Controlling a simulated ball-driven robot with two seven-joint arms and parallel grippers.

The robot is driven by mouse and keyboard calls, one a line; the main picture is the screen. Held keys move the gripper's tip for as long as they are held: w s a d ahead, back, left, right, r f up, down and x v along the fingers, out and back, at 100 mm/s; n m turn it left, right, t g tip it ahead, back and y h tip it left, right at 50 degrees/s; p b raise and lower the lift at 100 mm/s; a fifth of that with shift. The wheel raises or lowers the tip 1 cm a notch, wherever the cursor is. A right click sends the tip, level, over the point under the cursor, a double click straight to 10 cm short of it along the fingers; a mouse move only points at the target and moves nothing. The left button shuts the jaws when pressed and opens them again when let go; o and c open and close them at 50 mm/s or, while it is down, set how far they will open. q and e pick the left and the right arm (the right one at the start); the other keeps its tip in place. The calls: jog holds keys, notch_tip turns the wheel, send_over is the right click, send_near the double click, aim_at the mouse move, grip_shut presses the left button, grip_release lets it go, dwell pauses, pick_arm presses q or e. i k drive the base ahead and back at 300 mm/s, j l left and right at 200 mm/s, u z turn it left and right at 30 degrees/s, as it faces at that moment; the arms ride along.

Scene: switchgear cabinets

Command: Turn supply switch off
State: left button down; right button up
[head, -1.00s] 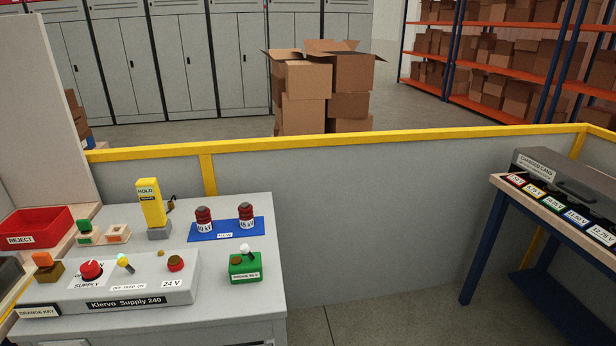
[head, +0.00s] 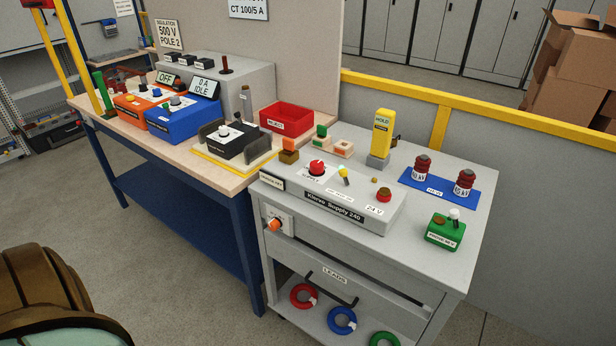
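The Kiervo Supply 240 unit (head: 335,200) is a light grey box on the grey cabinet top right of centre. Its red round supply switch (head: 317,167) with a white mark sits on the left of the sloped top, over a label that is too small to read fully. A small yellow-tipped lever (head: 343,171) is beside it, and a red knob (head: 384,194) is near the 24 V label. Neither gripper shows in the head view.
A wooden bench (head: 225,182) with orange and blue instruments and a red reject bin (head: 287,118) adjoins on the left. A yellow HOLD block (head: 382,133), a blue mat (head: 415,186) with red insulators and a green box (head: 445,231) share the cabinet top.

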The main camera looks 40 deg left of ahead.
aim_at(317, 167)
jog(key=u, duration=1)
